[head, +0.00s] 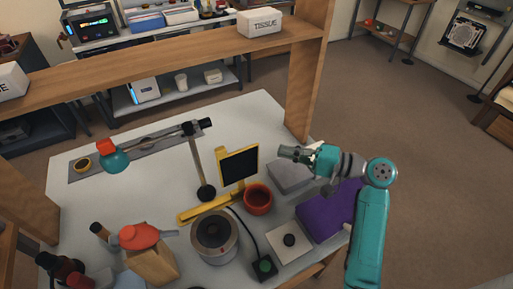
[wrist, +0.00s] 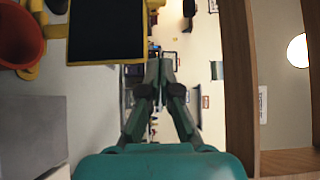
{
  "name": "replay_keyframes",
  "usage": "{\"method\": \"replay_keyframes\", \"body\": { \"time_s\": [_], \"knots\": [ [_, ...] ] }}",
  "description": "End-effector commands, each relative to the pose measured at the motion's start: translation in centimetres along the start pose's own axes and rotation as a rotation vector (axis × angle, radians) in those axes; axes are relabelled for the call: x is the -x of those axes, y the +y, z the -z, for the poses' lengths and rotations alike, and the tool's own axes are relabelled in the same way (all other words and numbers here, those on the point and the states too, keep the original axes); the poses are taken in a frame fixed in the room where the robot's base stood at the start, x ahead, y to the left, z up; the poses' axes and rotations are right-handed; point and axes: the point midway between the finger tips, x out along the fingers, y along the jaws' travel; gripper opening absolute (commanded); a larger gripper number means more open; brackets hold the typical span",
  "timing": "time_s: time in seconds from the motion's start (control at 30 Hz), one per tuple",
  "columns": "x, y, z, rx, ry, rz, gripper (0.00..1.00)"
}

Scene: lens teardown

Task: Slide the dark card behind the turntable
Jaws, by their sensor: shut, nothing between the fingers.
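The dark card (head: 240,165) stands upright in a yellow frame (head: 222,170) on the white table, behind and to the right of the round grey turntable (head: 214,240). A yellow rail (head: 198,211) lies along the table at the frame's foot, behind the turntable. My gripper (head: 281,152) is shut and empty, to the right of the card and apart from it. In the wrist view the card (wrist: 107,32) is at the upper left, beside the closed fingertips (wrist: 160,68).
A red cup (head: 258,199) stands in front of the card. A lamp-like post (head: 200,165) rises left of it. A grey block (head: 289,177) and a purple pad (head: 327,214) lie to the right. A wooden post (head: 305,90) stands behind my gripper.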

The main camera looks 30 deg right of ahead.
Motion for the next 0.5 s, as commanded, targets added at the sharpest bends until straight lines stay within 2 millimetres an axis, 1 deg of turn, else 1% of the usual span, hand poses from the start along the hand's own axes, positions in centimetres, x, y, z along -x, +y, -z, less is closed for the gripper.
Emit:
{"method": "replay_keyframes", "body": {
  "time_s": [0.17, 0.5],
  "knots": [
    [-2.4, 0.0, -0.1, 0.0, -0.005, 0.0, 0.0],
    [-8.6, 0.0, -0.1, 0.001, -0.005, 0.0, 0.0]
  ]
}}
